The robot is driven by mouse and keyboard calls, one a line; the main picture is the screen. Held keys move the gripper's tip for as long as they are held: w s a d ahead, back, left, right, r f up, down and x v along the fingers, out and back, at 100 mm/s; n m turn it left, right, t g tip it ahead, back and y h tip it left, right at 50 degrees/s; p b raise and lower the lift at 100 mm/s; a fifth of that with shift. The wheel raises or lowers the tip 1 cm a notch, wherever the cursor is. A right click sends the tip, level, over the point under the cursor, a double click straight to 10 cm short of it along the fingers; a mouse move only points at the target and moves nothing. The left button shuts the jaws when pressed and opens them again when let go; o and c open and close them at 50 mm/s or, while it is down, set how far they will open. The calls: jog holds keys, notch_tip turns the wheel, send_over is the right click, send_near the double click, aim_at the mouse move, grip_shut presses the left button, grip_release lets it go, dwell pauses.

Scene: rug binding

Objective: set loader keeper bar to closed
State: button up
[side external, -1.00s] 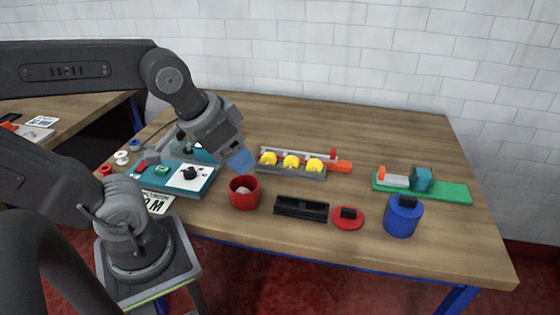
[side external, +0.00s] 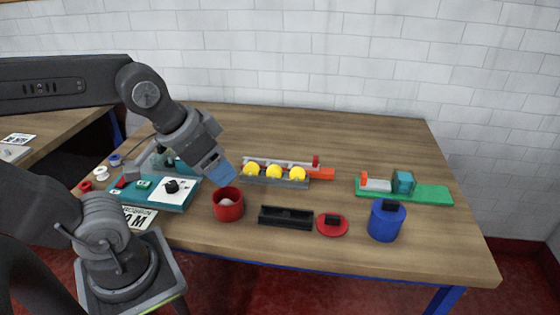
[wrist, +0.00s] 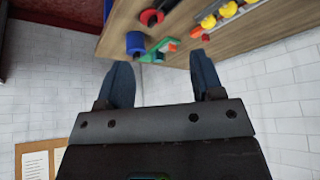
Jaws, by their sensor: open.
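The loader is a grey tray (side external: 275,182) holding a row of 3 yellow round pieces (side external: 274,172), with an orange-red end (side external: 322,174). A pale grey bar (side external: 270,161) with a red upright knob (side external: 316,161) runs along its back side; I take this as the keeper bar. Whether it is latched is too small to tell. My gripper (side external: 222,172) is in the air left of the loader and above the red cup, touching nothing visible. In the wrist view its two fingers (wrist: 163,75) are apart and empty; the yellow pieces (wrist: 228,9) show at the upper right.
A red cup (side external: 228,206) with something pale inside stands below my gripper. A black tray (side external: 286,218), red disc (side external: 332,225) and blue canister (side external: 385,224) line the front. A green base (side external: 425,194) lies right, a teal panel (side external: 160,197) left. The table's back is clear.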

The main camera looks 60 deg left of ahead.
jog(key=shift+c, duration=0.4)
jog(key=shift+w+r, duration=0.2)
jog(key=shift+c, duration=0.8)
jog(key=w+r, duration=0.1)
jog(key=w, duration=0.2)
jog(key=w+a+r+n+g, duration=0.1)
jog(key=w+r, duration=0.1)
jog(key=w, duration=0.1)
jog(key=w+a+r+n, duration=0.1)
jog(key=w, duration=0.2)
jog(key=shift+w+r, duration=0.1)
jog(key=shift+r, duration=0.05)
jog(key=shift+c, duration=0.5)
jog(key=n+g, duration=0.5)
jog(key=n, duration=0.2)
send_over(316, 157)
notch_tip(316, 157, down, 13)
notch_tip(316, 157, down, 13)
jog(key=shift+f, duration=0.1)
